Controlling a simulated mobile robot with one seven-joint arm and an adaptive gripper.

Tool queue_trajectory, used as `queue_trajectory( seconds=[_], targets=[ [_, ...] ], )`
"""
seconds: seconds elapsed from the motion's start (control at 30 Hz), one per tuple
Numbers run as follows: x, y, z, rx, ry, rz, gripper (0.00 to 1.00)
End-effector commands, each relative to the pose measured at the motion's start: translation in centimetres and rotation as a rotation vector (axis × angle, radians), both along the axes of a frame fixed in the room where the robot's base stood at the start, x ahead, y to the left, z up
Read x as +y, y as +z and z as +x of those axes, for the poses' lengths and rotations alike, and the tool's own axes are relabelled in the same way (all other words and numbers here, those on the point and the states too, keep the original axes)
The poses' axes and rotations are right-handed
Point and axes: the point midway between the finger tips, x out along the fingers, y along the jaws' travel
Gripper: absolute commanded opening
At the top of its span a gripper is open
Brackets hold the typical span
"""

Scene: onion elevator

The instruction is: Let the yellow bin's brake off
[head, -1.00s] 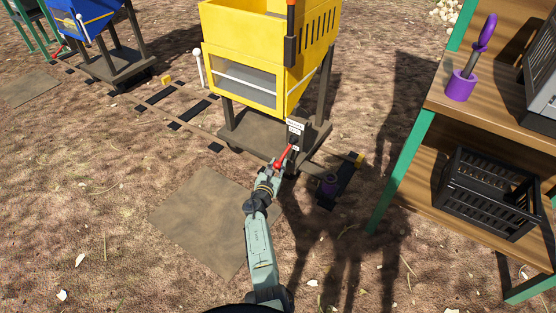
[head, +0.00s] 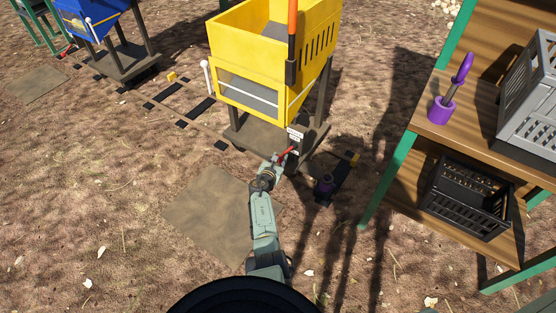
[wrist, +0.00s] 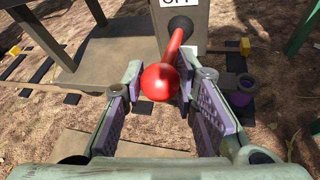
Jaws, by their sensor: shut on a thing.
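The yellow bin (head: 232,58) stands on a dark wheeled base in the head view. Its brake is a red lever (head: 286,151) on a post at the base's near right corner, under white labels (head: 295,134). In the wrist view the lever ends in a round red knob (wrist: 160,82) and comes out of a dark hole in a grey plate (wrist: 196,28); part of an "OFF" label shows above. My gripper (head: 279,160) is at the lever; in the wrist view its purple-padded fingers (wrist: 160,74) are on both sides of the knob, closed on it.
A wooden shelf (head: 420,150) with green posts stands at right, holding a purple cup (head: 441,110) and black crate (head: 468,199). A blue bin (head: 92,17) is at far left. Track pieces (head: 185,108) lie left of the yellow bin. The near ground is mostly clear.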

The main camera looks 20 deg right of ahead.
Motion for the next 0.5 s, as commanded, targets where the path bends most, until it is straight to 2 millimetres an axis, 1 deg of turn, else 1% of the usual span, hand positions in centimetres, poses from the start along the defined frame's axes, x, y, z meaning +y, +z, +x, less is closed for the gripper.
queue_trajectory(
  seconds=[0.03,0.1,0.3,0.5],
  targets=[
    [-0.3,1.3,0.4,-0.009,-0.001,-0.006,0.00],
    [-0.5,1.8,0.5,-0.009,-0.001,-0.006,0.00],
    [-0.7,2.5,0.8,-0.010,-0.001,-0.007,0.00],
    [-0.8,2.8,0.9,-0.010,0.000,-0.007,0.00]
  ],
)
